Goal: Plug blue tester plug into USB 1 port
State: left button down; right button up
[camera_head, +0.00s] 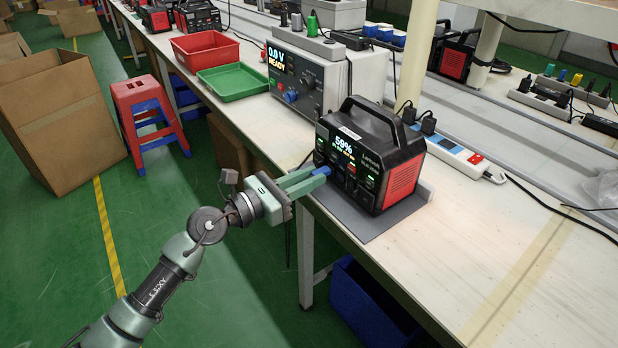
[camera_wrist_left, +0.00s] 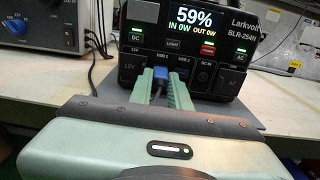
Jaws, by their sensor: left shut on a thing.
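The black and red power station (camera_head: 370,150) stands on a grey mat (camera_head: 365,230) near the table's edge, its screen reading 59%. Its front panel shows in the left wrist view (camera_wrist_left: 225,60), with USB 1 and USB 2 labels near the middle. My left gripper (camera_head: 312,178) is shut on the blue tester plug (camera_head: 322,170), right in front of that panel. In the left wrist view the blue plug (camera_wrist_left: 159,71) sits between the green fingers, just below the USB 1 label. The plug hides the port, so I cannot tell whether its tip is inside. My right gripper is not in view.
A grey tester box (camera_head: 310,80) reading 0.0 V READY stands behind and left, with a dark cable beside it. A white power strip (camera_head: 455,155) lies behind the station. Green (camera_head: 233,81) and red (camera_head: 205,50) trays are farther back. The table at right front is clear.

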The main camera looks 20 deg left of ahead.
pick_arm(q)
jog(key=shift+w, duration=0.1)
jog(key=shift+d, duration=0.1)
jog(key=c, duration=1.3)
grip_release()
jog(key=shift+o, duration=0.2)
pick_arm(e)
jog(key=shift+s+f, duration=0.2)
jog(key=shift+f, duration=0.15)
pick_arm(q)
jog(key=b+v, duration=0.1)
jog(key=v, duration=0.6)
jog(key=shift+s+a, duration=0.25)
jog(key=shift+s, duration=0.05)
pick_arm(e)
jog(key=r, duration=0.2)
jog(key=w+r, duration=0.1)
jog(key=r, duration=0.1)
